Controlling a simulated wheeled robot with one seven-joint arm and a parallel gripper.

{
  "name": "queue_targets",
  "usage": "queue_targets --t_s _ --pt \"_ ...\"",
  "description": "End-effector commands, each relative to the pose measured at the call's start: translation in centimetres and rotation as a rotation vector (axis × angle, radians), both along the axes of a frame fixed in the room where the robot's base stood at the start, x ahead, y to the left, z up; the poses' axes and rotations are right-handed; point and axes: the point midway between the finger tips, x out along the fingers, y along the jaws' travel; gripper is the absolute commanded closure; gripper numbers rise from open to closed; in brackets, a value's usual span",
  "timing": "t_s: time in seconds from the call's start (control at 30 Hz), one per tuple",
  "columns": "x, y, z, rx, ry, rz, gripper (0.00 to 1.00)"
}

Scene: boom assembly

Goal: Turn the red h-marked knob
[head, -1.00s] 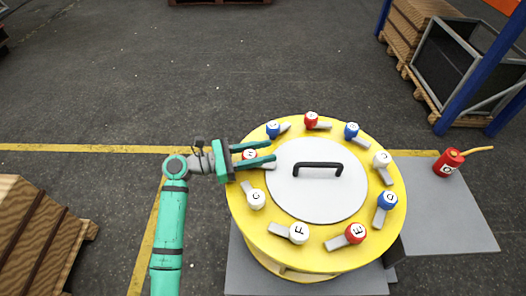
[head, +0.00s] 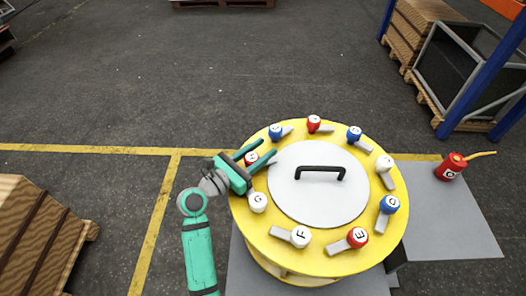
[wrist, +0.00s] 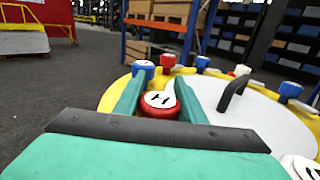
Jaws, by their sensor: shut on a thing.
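The red H-marked knob (head: 251,158) sits at the left edge of the round yellow table. In the wrist view the red knob (wrist: 160,103) shows its white top with a black H, between my two green fingers. My gripper (head: 268,152) is shut on this knob, one finger on each side, pointing up and right across the rim in the head view. The fingertips also show in the wrist view (wrist: 161,82). The knob's lever is hidden by the fingers.
The yellow table (head: 322,262) carries several lettered red, white and blue knobs around a grey lid (head: 318,200) with a black handle (head: 320,171). The white G knob (head: 257,203) is close below my gripper. A red canister (head: 449,168) stands on a grey platform at right.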

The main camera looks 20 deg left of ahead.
Motion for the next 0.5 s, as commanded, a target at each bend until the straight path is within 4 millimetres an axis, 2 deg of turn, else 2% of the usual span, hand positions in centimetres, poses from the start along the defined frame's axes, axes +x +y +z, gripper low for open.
queue_targets --t_s 0.2,0.5 --pt "0.27 -0.01 -0.03 -0.003 -0.001 0.088 0.86" --pt "0.36 0.27 0.00 0.000 -0.001 0.131 0.86"
